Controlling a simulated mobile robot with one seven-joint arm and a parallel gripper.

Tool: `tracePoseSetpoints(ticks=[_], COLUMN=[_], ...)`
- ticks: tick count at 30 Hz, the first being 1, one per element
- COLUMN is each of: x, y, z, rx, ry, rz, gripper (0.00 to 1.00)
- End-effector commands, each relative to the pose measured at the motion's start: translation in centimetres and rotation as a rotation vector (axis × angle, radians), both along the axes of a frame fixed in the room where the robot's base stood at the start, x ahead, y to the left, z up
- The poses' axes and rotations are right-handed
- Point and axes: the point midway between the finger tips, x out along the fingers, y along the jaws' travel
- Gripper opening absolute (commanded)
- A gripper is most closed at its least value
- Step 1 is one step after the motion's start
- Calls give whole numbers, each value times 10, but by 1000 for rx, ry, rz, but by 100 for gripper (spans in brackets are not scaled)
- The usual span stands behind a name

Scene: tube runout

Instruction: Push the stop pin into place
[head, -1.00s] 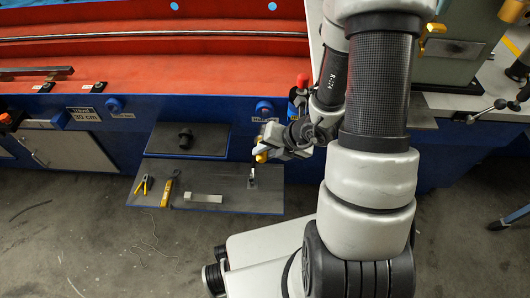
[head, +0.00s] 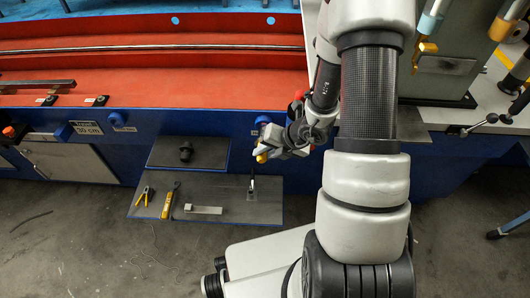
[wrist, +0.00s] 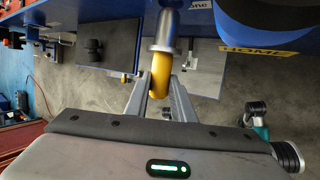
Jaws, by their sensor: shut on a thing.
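The stop pin shows in the wrist view as a yellow grip (wrist: 160,72) with a silver collar and shaft, held between the two fingers of my gripper (wrist: 163,98). Its shaft points up the picture to the blue machine front; I cannot tell whether its tip is in a hole. In the head view, my gripper (head: 268,154) is in front of the blue front, below a blue round knob (head: 262,121).
A low grey shelf (head: 230,215) holds a yellow tool (head: 168,203), yellow-handled pliers (head: 145,195), a pale block (head: 203,209) and a small upright bracket (head: 252,187). A dark fitting (head: 186,152) stands on a raised plate behind. A HOME label (wrist: 265,47) hangs at right.

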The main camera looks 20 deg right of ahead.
Motion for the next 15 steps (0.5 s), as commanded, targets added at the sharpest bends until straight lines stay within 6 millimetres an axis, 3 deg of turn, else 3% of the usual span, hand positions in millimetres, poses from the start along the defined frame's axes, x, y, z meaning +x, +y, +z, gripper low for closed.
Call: tracePoseSetpoints(ticks=[15], x=[9], y=[-3], z=[2], rx=[0], ry=[-2], rz=[1], gripper=[0])
